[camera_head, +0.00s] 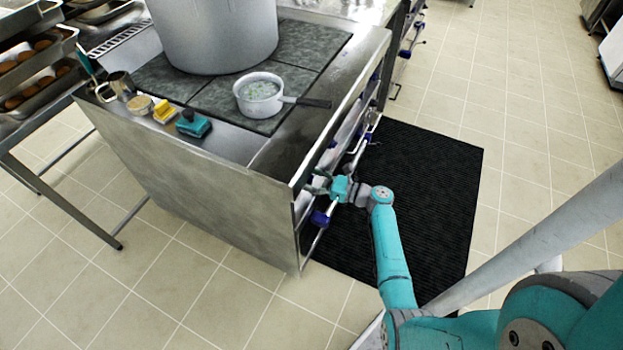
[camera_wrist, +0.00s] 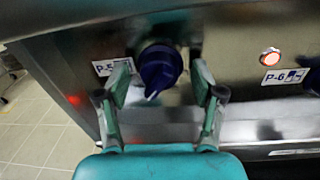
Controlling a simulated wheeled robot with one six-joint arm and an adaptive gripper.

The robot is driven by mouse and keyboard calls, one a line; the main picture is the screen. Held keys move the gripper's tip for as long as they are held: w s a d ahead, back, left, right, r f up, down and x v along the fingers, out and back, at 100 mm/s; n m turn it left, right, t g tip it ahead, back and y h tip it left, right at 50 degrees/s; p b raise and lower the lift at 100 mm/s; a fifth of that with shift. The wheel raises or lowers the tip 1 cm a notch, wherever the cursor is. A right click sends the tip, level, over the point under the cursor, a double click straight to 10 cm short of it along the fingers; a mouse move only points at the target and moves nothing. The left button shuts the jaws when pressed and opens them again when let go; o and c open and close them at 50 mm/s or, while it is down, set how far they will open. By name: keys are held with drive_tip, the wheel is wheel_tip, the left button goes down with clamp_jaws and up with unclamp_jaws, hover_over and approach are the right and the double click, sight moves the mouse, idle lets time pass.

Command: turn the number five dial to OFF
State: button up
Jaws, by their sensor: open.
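The number five dial (camera_wrist: 160,68) is a dark blue knob with a pale pointer mark, on the steel front panel in the wrist view. The pointer mark points down and slightly left. A label reading P-5 (camera_wrist: 112,66) is just left of the dial, partly covered by a finger. My gripper (camera_wrist: 163,85) is open, with one finger on each side of the dial; I cannot tell whether either touches it. In the head view my gripper (camera_head: 318,184) is at the front of the stove, and the dial cannot be made out there.
A lit red lamp (camera_wrist: 270,57) and a P-6 label (camera_wrist: 284,77) are to the right on the panel. A white saucepan (camera_head: 258,97) with its handle over the front side and a large stockpot (camera_head: 215,35) stand on the stove. A black mat (camera_head: 425,200) lies on the floor.

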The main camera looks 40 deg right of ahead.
drive_tip(key=c, duration=1.1)
drive_tip(key=shift+c, duration=0.2)
